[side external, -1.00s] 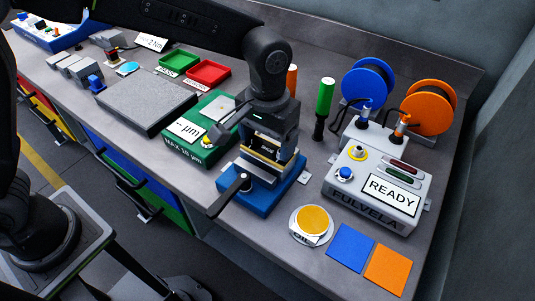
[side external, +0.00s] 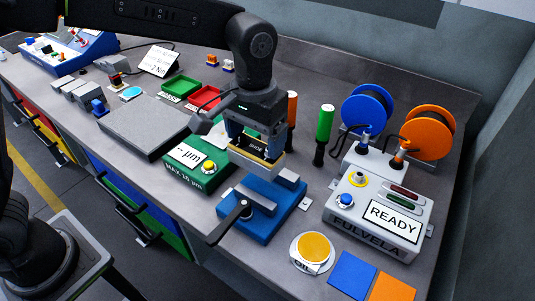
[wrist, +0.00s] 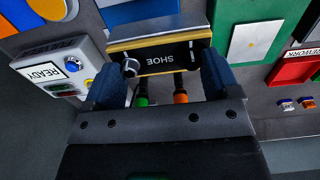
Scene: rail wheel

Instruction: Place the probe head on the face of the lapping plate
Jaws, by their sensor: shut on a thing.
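My gripper (side external: 254,138) is shut on a dark block marked SHOE (side external: 250,147) with a tan layer and a pale base. It holds the block above the blue vise (side external: 254,228), clear of its grey jaws. In the wrist view the SHOE block (wrist: 160,56) sits between my blue fingers (wrist: 163,82), with a round metal knob at one end. A flat grey slab (side external: 146,124), apparently the lapping plate, lies to the left with a bare top. No part is labelled as the probe head, so I cannot tell which it is.
A green gauge box (side external: 195,165) marked MAX 10 µm stands between the slab and the vise. Green-handled (side external: 325,124) and orange-handled (side external: 292,106) tools stand behind my gripper. The READY box (side external: 378,211), cable reels (side external: 367,107) and oil pot (side external: 313,247) are to the right.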

